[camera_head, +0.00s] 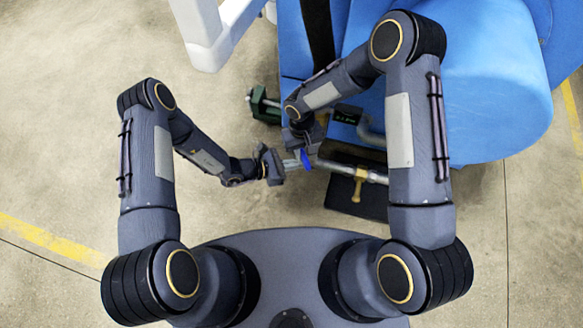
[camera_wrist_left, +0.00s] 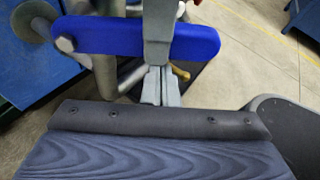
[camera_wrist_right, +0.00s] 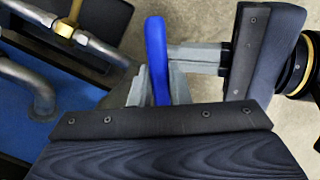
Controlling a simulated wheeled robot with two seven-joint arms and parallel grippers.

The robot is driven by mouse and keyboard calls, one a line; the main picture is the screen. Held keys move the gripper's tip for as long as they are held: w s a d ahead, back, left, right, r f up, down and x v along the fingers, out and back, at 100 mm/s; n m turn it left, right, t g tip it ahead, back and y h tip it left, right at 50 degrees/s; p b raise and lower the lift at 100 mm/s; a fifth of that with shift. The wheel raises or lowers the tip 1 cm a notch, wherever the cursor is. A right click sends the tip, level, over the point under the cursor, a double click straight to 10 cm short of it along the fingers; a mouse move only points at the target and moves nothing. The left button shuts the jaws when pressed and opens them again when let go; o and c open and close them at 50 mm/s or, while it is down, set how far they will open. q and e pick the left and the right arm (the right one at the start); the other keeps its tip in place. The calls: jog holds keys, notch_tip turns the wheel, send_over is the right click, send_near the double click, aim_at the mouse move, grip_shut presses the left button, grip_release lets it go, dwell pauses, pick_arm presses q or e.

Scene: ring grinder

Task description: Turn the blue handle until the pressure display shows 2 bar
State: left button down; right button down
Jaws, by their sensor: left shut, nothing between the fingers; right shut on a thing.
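The blue handle (camera_head: 306,160) is a flat blue lever. It shows large across the left wrist view (camera_wrist_left: 110,36) and edge-on in the right wrist view (camera_wrist_right: 156,60). My right gripper (camera_wrist_right: 157,90) is shut on the blue handle, with a finger on each side. My left gripper (camera_head: 296,164) is shut and empty, close beside the handle. Its closed fingers show in the left wrist view (camera_wrist_left: 161,86), pointing toward the handle; whether they touch it I cannot tell. The pressure display (camera_head: 345,117) is a dark box with small green digits, too small to read.
A metal pipe with a brass valve (camera_head: 358,181) runs right of the handle, over a dark plate (camera_head: 375,204). The large blue machine (camera_head: 480,90) stands behind. A green part (camera_head: 263,104) sits left of it. The concrete floor at left is clear.

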pick_arm(q)
jog(key=shift+r, duration=0.35)
pick_arm(e)
jog(key=shift+w, duration=0.15)
